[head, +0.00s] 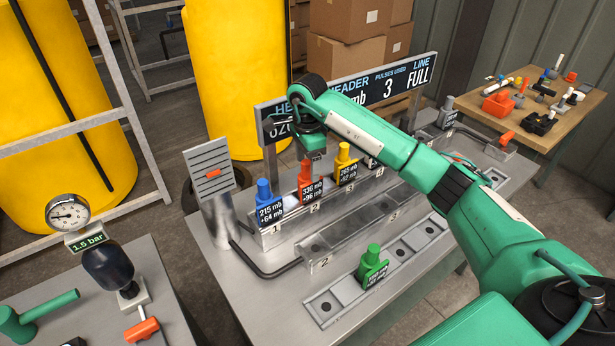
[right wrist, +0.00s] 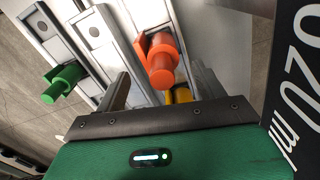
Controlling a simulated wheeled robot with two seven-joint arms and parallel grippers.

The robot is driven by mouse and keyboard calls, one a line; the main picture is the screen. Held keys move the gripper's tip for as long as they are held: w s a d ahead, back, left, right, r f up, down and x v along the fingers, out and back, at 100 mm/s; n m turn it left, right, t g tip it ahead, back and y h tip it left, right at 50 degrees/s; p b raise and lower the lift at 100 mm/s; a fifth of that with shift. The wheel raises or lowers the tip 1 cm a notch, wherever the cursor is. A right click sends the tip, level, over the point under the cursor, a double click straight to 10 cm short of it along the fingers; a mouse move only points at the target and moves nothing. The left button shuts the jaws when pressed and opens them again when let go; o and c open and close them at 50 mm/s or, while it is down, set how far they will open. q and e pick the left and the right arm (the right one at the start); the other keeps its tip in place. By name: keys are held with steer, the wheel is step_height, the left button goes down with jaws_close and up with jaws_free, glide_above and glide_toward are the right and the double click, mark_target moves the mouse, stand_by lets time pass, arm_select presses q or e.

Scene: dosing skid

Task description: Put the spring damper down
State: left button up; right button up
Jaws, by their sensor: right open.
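Several coloured dampers with dark labels show; none is marked as the spring damper. An orange one (head: 306,184) stands upright in the back rail (head: 268,238), between a blue one (head: 266,203) and a yellow one (head: 344,166). A green one (head: 373,262) stands in the front rail (head: 335,297). My right gripper (head: 313,155) is just above the orange damper. In the right wrist view the orange damper (right wrist: 161,62) appears between the open fingers (right wrist: 160,88); I cannot tell whether they touch it. My left gripper is out of view.
A display board (head: 400,84) stands close behind the back rail. A grey slotted panel (head: 209,168) rises left of it. The middle rail (head: 350,232) looks empty. A gauge (head: 68,214) and green-handled tool (head: 40,312) are on the left bench.

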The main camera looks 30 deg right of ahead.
step_height(320, 180, up, 6)
steer(key=shift+f+b, duration=0.1)
steer(key=shift+b, duration=0.5)
steer(key=shift+r, duration=0.5)
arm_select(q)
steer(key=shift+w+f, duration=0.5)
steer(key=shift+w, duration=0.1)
arm_select(e)
steer(key=shift+r, duration=0.1)
